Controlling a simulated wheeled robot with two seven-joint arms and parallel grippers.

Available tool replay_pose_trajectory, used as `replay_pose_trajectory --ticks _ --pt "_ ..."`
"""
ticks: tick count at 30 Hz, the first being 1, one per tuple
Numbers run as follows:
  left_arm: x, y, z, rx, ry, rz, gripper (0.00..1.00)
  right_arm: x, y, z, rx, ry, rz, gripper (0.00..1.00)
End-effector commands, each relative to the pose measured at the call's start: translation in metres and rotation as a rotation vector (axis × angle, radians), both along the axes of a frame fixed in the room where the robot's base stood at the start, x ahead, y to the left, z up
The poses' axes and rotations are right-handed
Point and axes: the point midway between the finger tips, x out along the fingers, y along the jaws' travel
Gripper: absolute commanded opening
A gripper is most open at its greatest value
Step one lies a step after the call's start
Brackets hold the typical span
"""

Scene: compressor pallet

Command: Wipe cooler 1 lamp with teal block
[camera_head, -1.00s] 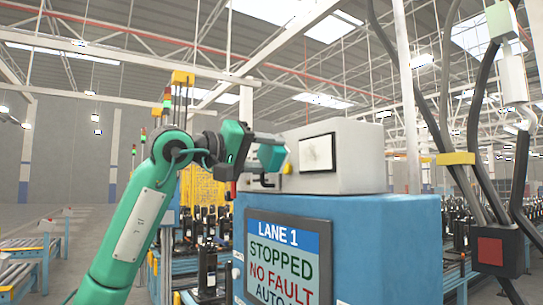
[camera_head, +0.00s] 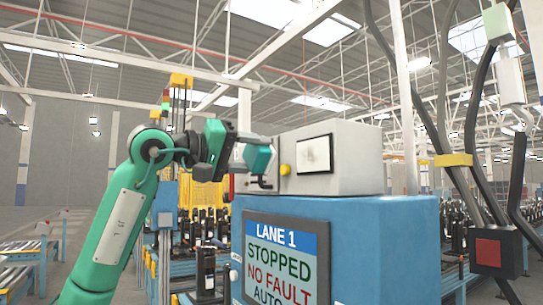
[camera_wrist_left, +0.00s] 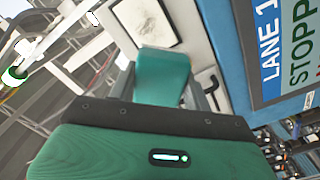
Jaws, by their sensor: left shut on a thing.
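My left gripper (camera_head: 243,157) is shut on a teal block (camera_head: 258,159), at the left end of a pale grey box. In the left wrist view the teal block (camera_wrist_left: 162,76) sticks out between the fingers, in front of the box face. A round yellow knob-like part (camera_head: 284,169) sits on the box just right of the block. No label marks cooler 1, so I cannot tell whether this part is its lamp. The block looks apart from it in the head view. My right gripper is not in view.
The grey box (camera_head: 352,170) has a dark-framed pale panel (camera_head: 315,154) and stands on a blue cabinet (camera_head: 385,225). A LANE 1 screen (camera_head: 282,262) is on its front. A black handle sits under the block. Cables and a red-fronted box (camera_head: 489,253) hang at right.

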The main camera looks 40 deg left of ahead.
Motion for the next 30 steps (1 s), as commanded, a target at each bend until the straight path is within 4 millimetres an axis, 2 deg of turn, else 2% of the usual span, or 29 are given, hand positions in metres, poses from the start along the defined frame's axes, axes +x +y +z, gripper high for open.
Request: replay_pose_trajectory --ticks 8,21,30 --pt "0.006 -0.003 0.001 -0.001 0.001 -0.001 0.32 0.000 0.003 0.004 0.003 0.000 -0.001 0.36" --pt "0.048 -0.020 0.002 0.000 0.002 0.000 0.32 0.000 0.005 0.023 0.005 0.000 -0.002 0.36" --pt "0.061 -0.025 0.000 0.000 -0.001 0.001 0.32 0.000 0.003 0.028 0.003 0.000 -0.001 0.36"
